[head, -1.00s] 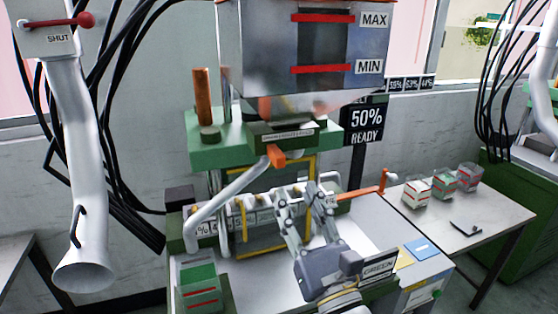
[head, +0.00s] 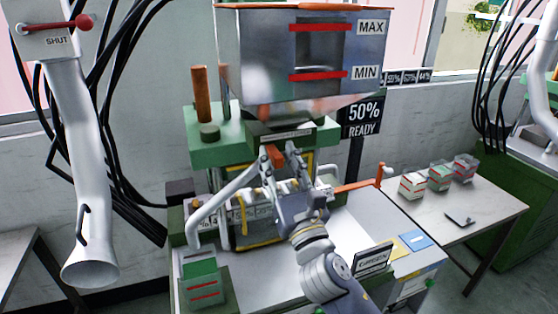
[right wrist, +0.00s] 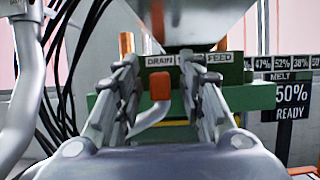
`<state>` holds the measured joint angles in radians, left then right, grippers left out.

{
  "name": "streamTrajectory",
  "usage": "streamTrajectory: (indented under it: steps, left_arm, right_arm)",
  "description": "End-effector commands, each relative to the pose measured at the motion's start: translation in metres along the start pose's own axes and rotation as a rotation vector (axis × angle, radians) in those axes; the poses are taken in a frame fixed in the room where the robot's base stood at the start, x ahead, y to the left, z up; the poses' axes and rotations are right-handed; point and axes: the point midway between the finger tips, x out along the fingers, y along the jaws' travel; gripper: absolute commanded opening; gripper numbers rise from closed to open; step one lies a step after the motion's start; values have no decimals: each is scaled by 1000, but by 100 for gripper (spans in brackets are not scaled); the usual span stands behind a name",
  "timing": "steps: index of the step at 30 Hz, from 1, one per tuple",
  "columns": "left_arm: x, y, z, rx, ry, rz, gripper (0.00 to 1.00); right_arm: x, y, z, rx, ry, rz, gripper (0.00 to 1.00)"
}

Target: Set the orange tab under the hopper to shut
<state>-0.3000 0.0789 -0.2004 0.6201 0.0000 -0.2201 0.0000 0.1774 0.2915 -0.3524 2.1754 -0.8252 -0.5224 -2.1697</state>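The hopper (head: 262,60) is a grey metal box with red MAX and MIN marks. Below it hangs the orange tab (head: 277,157), under a dark label strip. In the right wrist view the orange tab (right wrist: 160,86) hangs below the strip (right wrist: 188,60), nearer its DRAIN end than FEED; the strip's middle word is unreadable. My right gripper (head: 280,151) is at the tab. In the right wrist view its open fingers (right wrist: 168,82) stand on either side of the tab, with gaps visible. My left gripper is not in view.
A green press frame (head: 208,150) and a bent pale pipe (head: 228,198) lie close to the gripper. An orange-handled bar (head: 358,185) sticks out at right. A READY sign (head: 364,118) stands behind. Several small boxes (head: 440,175) are on the right table.

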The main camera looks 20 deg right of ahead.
Motion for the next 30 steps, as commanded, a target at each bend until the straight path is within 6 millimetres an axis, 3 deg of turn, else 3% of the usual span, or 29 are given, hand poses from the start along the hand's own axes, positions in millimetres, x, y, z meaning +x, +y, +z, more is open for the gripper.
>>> streamTrajectory:
  steps: [1,4,11,19,29,30]
  left_arm:
    - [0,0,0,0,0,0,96]
    - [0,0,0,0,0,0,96]
    - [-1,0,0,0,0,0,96]
    - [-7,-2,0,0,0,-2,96]
    - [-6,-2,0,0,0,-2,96]
    - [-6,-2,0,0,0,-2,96]
  right_arm:
    - [0,0,0,0,0,0,23]
    - [0,0,0,0,0,0,0]
    - [0,-4,0,-1,1,-1,0]
    - [0,-38,0,-4,2,-1,0]
    - [0,-40,-1,0,2,-1,0]
    - [0,-40,-1,0,2,0,25]
